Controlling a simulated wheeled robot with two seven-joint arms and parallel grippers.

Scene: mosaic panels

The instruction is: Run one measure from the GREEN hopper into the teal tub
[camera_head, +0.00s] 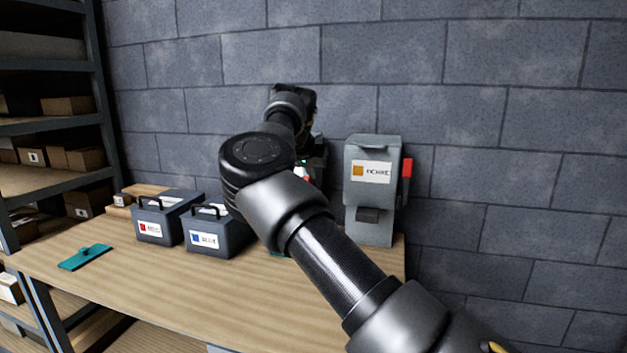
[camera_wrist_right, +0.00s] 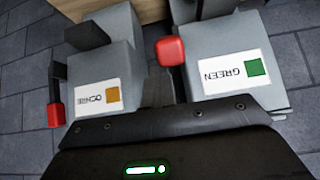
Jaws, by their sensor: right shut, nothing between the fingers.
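The GREEN hopper (camera_wrist_right: 215,45) is a grey box with a green-marked label, on the right in the right wrist view. Its red lever knob (camera_wrist_right: 170,51) is at its side, closer to the spout end than the ochre hopper's knob. In the head view my right arm mostly hides this hopper. My right gripper (camera_head: 315,160) is by it, shut and empty; its dark body fills the bottom of the wrist view, apart from the knob as far as I can tell. A teal sliver (camera_head: 276,252) beneath my arm may be the tub, mostly hidden. My left gripper is out of view.
The ochre hopper (camera_head: 372,185) with a raised red knob (camera_head: 407,168) stands at the bench's right end. Boxes labelled red (camera_head: 165,222) and blue (camera_head: 218,240) stand left of my arm. A flat teal piece (camera_head: 85,257) lies front left. The bench's front middle is clear.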

